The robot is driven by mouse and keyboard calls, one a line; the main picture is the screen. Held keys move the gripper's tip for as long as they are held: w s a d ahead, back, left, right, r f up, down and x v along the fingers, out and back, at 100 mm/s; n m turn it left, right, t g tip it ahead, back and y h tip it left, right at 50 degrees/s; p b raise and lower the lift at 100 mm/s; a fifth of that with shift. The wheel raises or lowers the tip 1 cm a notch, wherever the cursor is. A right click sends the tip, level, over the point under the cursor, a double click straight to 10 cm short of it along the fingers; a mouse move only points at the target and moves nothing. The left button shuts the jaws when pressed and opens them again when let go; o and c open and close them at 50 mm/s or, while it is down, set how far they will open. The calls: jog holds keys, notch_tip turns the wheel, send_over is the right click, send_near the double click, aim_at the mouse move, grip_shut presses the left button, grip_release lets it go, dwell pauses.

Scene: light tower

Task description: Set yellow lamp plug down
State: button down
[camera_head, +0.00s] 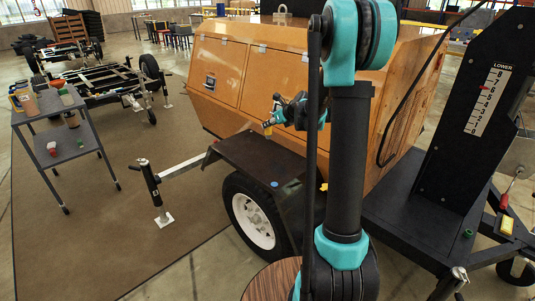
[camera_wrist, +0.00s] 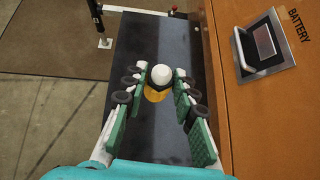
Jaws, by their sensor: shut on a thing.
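The yellow lamp plug (camera_wrist: 156,95) is between the fingers of my gripper (camera_wrist: 163,80) in the wrist view, over a dark flat fender top (camera_wrist: 138,45). A white round part (camera_wrist: 181,75) shows right beside the yellow, between the same fingers. My gripper is shut on the plug. In the head view my gripper (camera_head: 272,116) is above the trailer's dark fender (camera_head: 262,153), with the yellow plug (camera_head: 267,129) below its tips. I cannot tell whether the plug touches the fender. My arm hides part of the fender.
The orange trailer body (camera_head: 225,75) rises beside the fender; a recessed battery panel (camera_wrist: 262,45) is at the right in the wrist view. A blue spot (camera_head: 274,184) marks the fender's near part. A grey cart (camera_head: 62,125) stands left. A dark mast (camera_head: 470,120) stands right.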

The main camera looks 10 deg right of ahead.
notch_tip(320, 180, down, 15)
jog(key=shift+r, duration=0.2)
dwell(0.3)
jog(key=c, duration=1.2)
grip_release()
